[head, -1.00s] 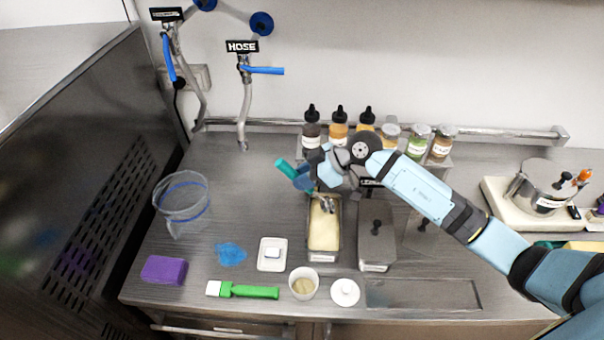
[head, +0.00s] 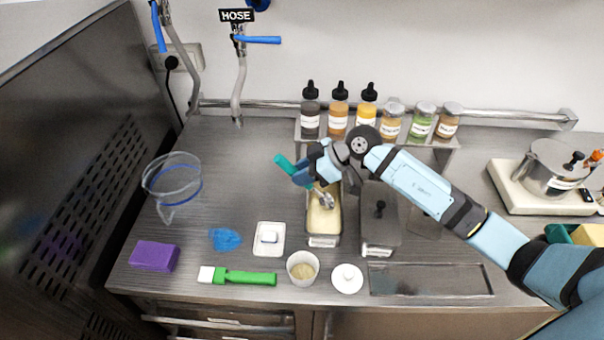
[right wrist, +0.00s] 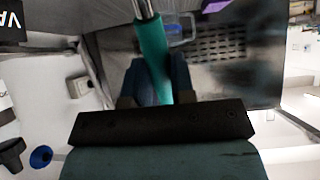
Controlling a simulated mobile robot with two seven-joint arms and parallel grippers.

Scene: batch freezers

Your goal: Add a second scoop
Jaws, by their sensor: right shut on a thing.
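My right gripper (head: 306,173) is shut on the teal handle of a scoop (head: 287,165). The handle also shows between the fingers in the right wrist view (right wrist: 153,60). The scoop's metal head (head: 325,198) is over the back part of an open pan of pale yellow ice cream (head: 322,222); I cannot tell whether it touches the surface. A white cup (head: 302,268) in front of the pan has pale yellow content in its bottom. My left gripper is not in view.
A lidded metal pan (head: 381,235) stands right of the open pan. A white round lid (head: 347,278), a green-handled brush (head: 245,278) and a white dish (head: 269,240) lie near the front. Bottles and jars (head: 340,110) line the back.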

